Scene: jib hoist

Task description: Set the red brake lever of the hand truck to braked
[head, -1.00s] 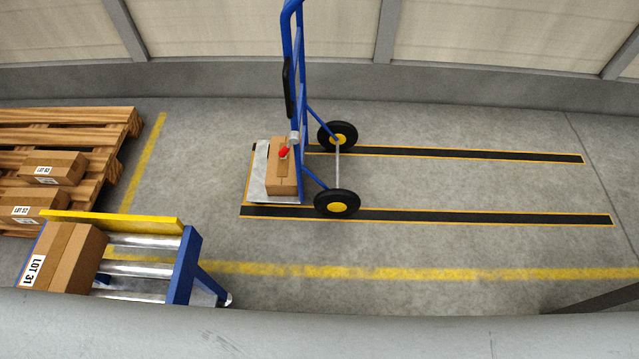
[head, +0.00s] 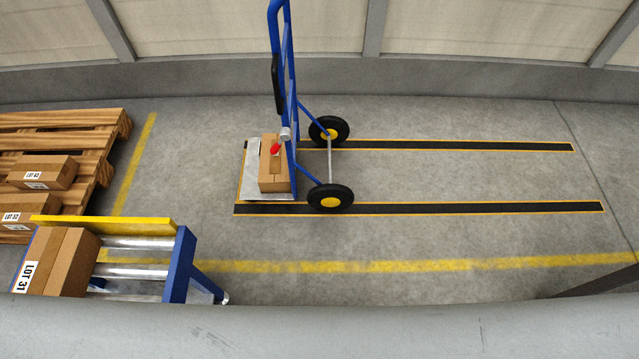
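The blue hand truck (head: 292,95) stands upright in the middle of the head view, with black wheels with yellow hubs on its right. Its red brake lever (head: 275,149) is a small red tip by a pale round mount on the frame, in front of the carton. A brown carton (head: 273,180) sits on the truck's grey toe plate (head: 254,192). I cannot tell the lever's setting from this angle. Neither of my grippers is in the frame.
Two dark tracks with orange edges (head: 480,209) run right from the truck. A roller conveyor (head: 180,265) with a LOT 31 carton (head: 62,262) stands lower left, a wooden pallet (head: 95,140) with cartons behind it. A grey band (head: 400,325) crosses the bottom.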

